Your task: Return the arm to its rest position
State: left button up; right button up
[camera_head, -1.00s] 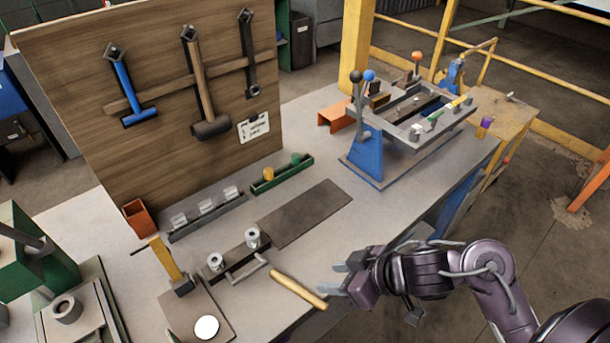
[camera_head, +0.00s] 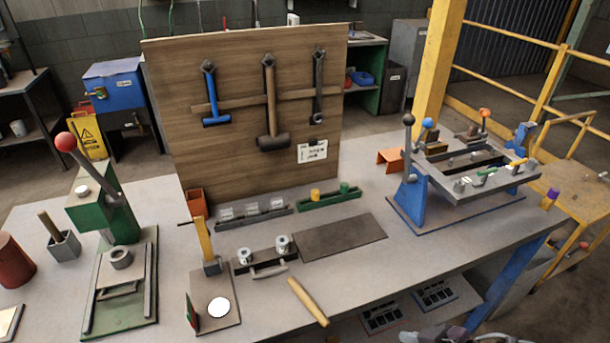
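Part of my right arm and gripper (camera_head: 440,335) shows at the bottom edge in the head view, right of centre. It is low, in front of the table, and mostly cut off by the frame. Its fingers are not clear enough to tell open from shut. My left gripper is not in view. A light wooden rod (camera_head: 308,302) lies near the table's front edge, to the left of my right gripper and apart from it.
The table (camera_head: 350,285) carries a green lever press (camera_head: 120,260) at left, a fixture with a yellow handle (camera_head: 203,240), a dark flat plate (camera_head: 338,238), and a blue-legged frame (camera_head: 412,190) at right. A tool board (camera_head: 240,170) with hammers stands behind.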

jog(key=w+d+f+m, duration=0.1)
jog(key=w+f+m, duration=0.1)
jog(key=f, duration=0.6)
jog(key=w+d+f+m, duration=0.1)
jog(key=w+f+m, duration=0.1)
jog(key=f, duration=0.7)
jog(key=s+f+m+g+h, duration=0.1)
jog(key=s+f, duration=0.2)
jog(key=f, duration=0.5)
jog(key=s+f+m+h, duration=0.1)
jog(key=s+f, duration=0.1)
jog(key=f, duration=0.7)
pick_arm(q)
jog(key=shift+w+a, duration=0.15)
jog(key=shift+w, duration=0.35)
pick_arm(e)
jog(key=s+d+f+n+g+h, duration=0.1)
jog(key=s+d+f+g+h, duration=0.1)
jog(key=s+f, duration=0.6)
jog(key=s+d+f+g+h, duration=0.2)
jog(key=s+f, duration=0.7)
jog(key=s, duration=0.7)
jog(key=shift+n+g, duration=0.3)
jog(key=shift+n, duration=0.1)
jog(key=shift+o, duration=0.5)
